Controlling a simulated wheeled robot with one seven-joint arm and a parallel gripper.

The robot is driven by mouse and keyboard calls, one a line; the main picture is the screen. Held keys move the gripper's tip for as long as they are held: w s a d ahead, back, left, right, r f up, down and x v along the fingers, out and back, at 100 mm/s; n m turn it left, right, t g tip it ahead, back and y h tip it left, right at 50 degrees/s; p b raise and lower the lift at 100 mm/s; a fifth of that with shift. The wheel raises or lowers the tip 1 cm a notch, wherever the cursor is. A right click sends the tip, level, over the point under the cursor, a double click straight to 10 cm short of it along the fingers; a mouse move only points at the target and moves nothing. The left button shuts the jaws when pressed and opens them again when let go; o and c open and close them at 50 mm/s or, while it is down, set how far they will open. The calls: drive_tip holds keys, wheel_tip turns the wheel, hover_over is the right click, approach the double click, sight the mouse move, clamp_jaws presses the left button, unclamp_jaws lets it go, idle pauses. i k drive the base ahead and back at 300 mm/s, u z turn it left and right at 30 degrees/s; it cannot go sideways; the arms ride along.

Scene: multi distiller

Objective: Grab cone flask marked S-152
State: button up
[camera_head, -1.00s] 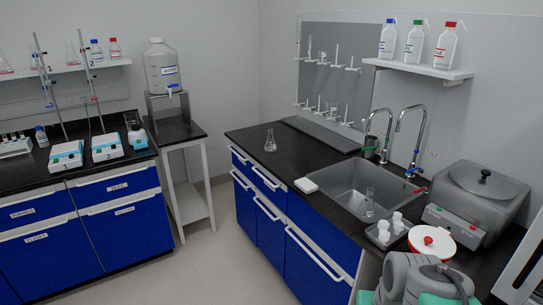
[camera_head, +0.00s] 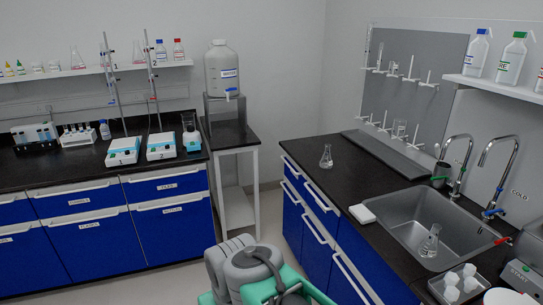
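A clear cone flask (camera_head: 326,157) stands upright on the black counter to the left of the sink. A second clear cone flask (camera_head: 430,242) is in the sink, near its front right end. A cone flask with pinkish contents (camera_head: 76,58) stands on the wall shelf at the left. No S-152 marking is readable on any flask. My arm (camera_head: 250,272), grey and teal, is at the bottom middle. My gripper is not in view.
A grey sink (camera_head: 400,215) with two taps sits in the right counter. A white block (camera_head: 362,213) and a tray of white cups (camera_head: 459,284) lie beside it. A side table (camera_head: 233,135) holds a large jug (camera_head: 222,72). Open floor lies between the counters.

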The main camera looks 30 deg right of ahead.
sight(326, 162)
drive_tip(key=u, duration=0.2)
drive_tip(key=i, duration=2.05)
drive_tip(key=z, duration=1.7)
drive_tip(key=i, duration=1)
drive_tip(key=z, duration=0.2)
